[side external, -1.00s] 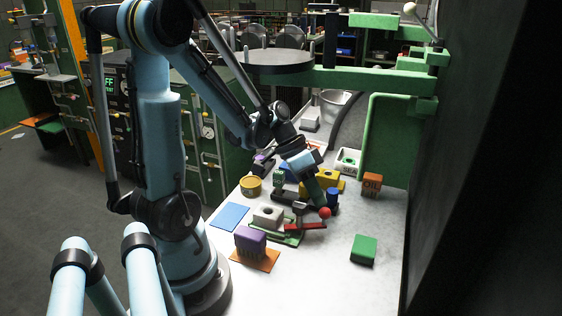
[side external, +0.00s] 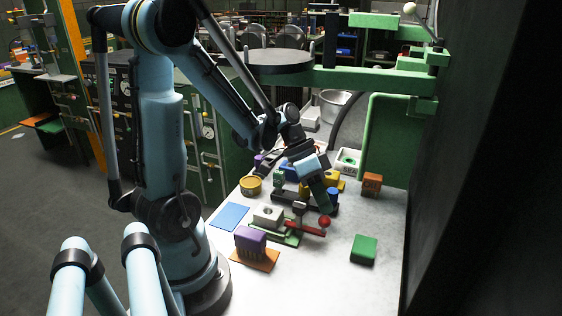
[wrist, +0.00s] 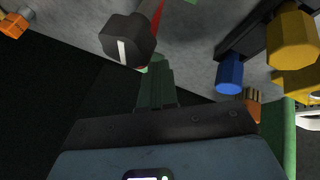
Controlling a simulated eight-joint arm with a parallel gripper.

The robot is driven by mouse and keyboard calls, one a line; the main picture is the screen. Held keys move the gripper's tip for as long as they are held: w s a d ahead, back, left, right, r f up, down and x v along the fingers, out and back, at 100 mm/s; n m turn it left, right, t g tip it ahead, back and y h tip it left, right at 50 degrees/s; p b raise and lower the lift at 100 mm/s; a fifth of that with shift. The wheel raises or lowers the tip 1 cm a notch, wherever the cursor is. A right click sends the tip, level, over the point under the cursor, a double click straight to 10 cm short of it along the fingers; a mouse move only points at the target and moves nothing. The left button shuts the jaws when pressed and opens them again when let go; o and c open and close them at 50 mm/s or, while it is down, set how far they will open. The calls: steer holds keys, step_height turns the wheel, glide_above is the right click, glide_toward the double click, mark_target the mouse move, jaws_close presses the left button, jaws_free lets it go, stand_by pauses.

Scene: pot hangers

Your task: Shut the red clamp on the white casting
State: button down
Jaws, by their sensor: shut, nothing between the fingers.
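The white casting (side external: 268,214) sits on a green base on the white table, left of my gripper. The red clamp (side external: 305,229) is beside it on the right, its red bar reaching outward with a red ball (side external: 324,222) near the outer end. A small part of red shows at the top of the wrist view (wrist: 159,14). My gripper (side external: 325,208) points down just above the ball; whether they touch I cannot tell. Its green fingers (wrist: 156,70) are shut with nothing between them. The casting is not visible in the wrist view.
A purple block (side external: 250,241) on an orange mat stands in front of the casting. A green block (side external: 364,249) lies at right and an orange block (side external: 371,184) behind it. A blue cylinder (wrist: 230,74) and yellow part (wrist: 291,40) are close to the gripper.

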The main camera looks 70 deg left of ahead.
stand_by(0.4)
steer(key=shift+s+a+r, duration=0.1)
steer(key=shift+a+r, duration=0.1)
steer(key=shift+r, duration=0.1)
step_height(320, 180, up, 9)
steer(key=a, duration=0.1)
steer(key=shift+s, duration=0.3)
steer(key=shift+f, duration=0.1)
